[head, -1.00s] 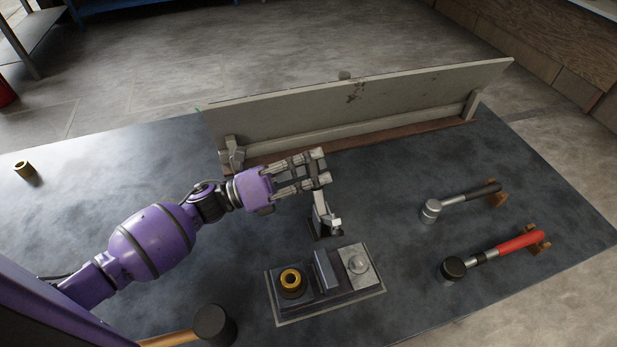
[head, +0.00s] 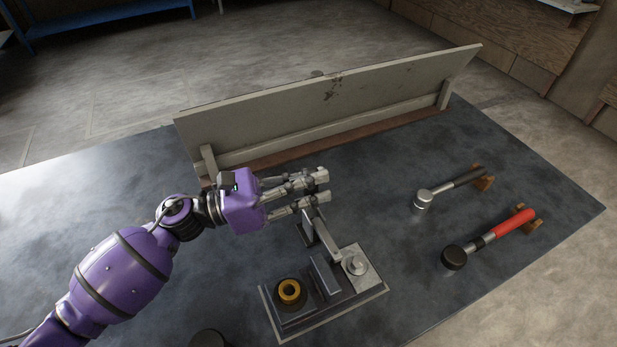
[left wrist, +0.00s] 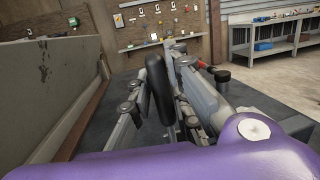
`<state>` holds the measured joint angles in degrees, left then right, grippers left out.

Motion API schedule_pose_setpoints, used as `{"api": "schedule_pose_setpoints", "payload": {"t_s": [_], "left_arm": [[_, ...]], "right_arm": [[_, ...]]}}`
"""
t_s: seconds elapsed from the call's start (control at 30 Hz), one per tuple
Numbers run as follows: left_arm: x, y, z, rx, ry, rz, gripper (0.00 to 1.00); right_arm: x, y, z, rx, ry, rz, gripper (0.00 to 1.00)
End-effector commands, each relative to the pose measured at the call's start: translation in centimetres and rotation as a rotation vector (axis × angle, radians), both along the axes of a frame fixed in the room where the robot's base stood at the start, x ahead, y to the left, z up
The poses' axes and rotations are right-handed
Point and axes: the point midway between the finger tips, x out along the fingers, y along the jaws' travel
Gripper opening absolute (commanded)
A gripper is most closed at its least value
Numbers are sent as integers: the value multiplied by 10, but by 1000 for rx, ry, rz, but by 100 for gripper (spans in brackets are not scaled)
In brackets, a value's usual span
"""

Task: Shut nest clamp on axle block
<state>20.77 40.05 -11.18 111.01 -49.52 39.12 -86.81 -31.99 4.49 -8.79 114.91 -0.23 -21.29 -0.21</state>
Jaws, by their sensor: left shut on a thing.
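The nest (head: 282,331) is a dark plate with a pale rim on the bench. It holds a dark ring with a brass bushing (head: 289,291), a grey upright block (head: 325,274) and a pale steel block with a round boss (head: 357,265). I cannot tell which is the axle block. The clamp (head: 318,226) stands behind the nest, its bar slanting down toward the pale block; contact is unclear. My left gripper (head: 322,187) is shut on the clamp's handle, whose black grip (left wrist: 158,88) shows between the fingers in the left wrist view. My right gripper is out of view.
A long grey board (head: 325,105) stands along the bench's back edge, close behind my left gripper. Two mallets, one dark-handled (head: 450,189) and one red-handled (head: 488,237), rest at the right. A black mallet head (head: 207,339) shows at the bottom. Bench between nest and mallets is clear.

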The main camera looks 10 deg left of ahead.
Motion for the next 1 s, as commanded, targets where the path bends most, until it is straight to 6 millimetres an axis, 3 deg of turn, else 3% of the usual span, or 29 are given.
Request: {"api": "schedule_pose_setpoints", "payload": {"t_s": [0.6,0.63,0.77,1.0], "left_arm": [[-3,-2,0,26,-36,-1,0],[-4,-2,0,26,-36,-1,20],[-3,-2,0,25,-36,-1,37],[-3,-2,0,23,-34,0,37]], "right_arm": [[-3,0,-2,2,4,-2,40],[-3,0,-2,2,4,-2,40],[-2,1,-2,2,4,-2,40],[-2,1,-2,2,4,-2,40]]}}
